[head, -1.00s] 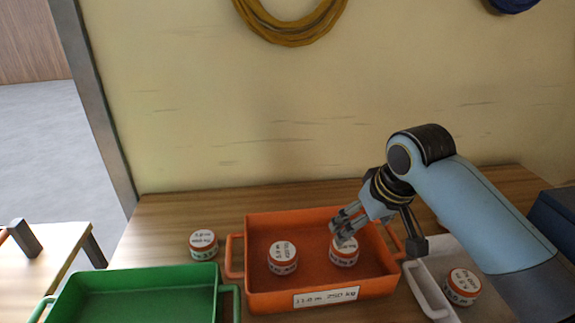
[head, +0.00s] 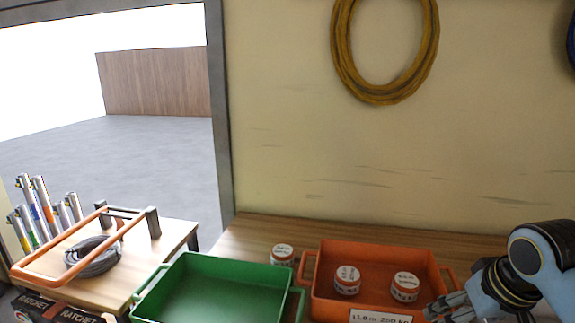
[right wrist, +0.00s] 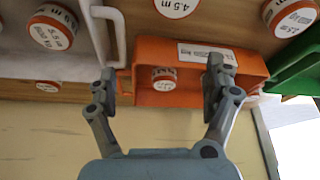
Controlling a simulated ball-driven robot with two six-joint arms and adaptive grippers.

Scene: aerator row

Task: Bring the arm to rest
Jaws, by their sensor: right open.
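My right gripper (head: 444,306) is at the lower right of the head view, by the front right corner of the orange tray (head: 322,268). In the right wrist view the gripper (right wrist: 162,84) has its fingers wide apart with nothing held. The orange tray (right wrist: 158,52) shows beyond and between them. Two round jars with white lids and orange bands, a left one (head: 347,279) and a right one (head: 405,286), stand apart inside the tray. My left gripper is not in view.
A green tray (head: 180,267) with an empty visible floor stands left of the orange one. A similar jar (head: 283,254) stands on the table behind them. A side table (head: 172,238) holds a cable coil (head: 92,256). A white tray (right wrist: 85,66) shows in the wrist view.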

